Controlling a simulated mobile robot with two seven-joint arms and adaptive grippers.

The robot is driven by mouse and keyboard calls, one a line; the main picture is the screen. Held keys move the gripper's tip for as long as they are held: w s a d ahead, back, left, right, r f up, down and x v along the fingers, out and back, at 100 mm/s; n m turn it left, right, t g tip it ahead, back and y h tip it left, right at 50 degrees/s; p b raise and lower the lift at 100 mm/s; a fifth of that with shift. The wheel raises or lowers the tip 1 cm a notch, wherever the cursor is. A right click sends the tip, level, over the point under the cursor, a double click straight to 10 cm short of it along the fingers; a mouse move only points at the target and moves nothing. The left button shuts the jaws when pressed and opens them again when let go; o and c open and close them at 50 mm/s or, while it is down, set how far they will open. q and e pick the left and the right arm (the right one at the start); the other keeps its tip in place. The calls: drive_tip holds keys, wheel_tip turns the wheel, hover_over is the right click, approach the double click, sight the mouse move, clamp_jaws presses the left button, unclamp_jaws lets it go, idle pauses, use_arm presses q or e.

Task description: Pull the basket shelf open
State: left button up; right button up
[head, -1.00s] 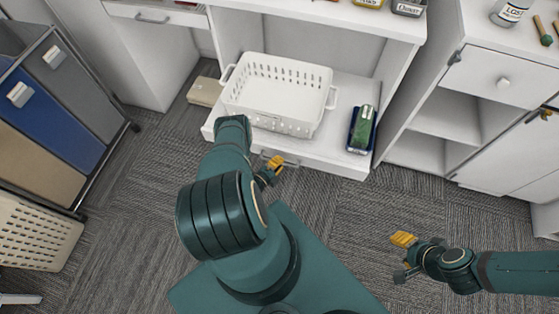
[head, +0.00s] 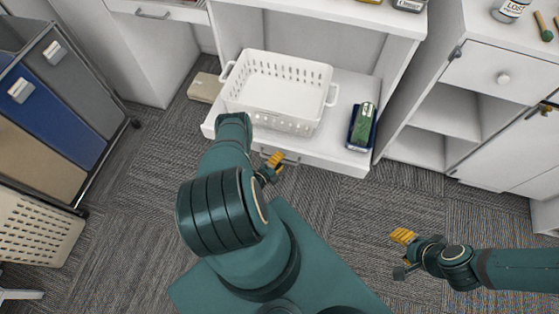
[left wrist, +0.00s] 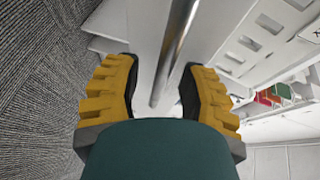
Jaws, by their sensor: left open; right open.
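The basket shelf (head: 343,130) is a low white pull-out shelf at the bottom of the white cabinet, jutting out over the carpet. A white perforated basket (head: 275,92) stands on it. A metal bar handle (head: 294,160) runs along its front face, partly hidden by my left arm. My left gripper (head: 272,165) is open at this handle. In the left wrist view the handle (left wrist: 172,55) passes between the two yellow-padded fingers of my left gripper (left wrist: 160,80), with gaps on both sides. My right gripper (head: 402,252) is open and empty above the carpet at the right.
A green-and-blue item (head: 362,127) lies on the shelf right of the basket. A beige box (head: 206,88) is on the floor left of the shelf. A rack of coloured bins (head: 50,110) stands at the left, a white cabinet (head: 499,75) at the right.

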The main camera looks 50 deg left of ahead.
use_arm(q)
drive_tip(key=v, duration=1.2)
idle(0.3)
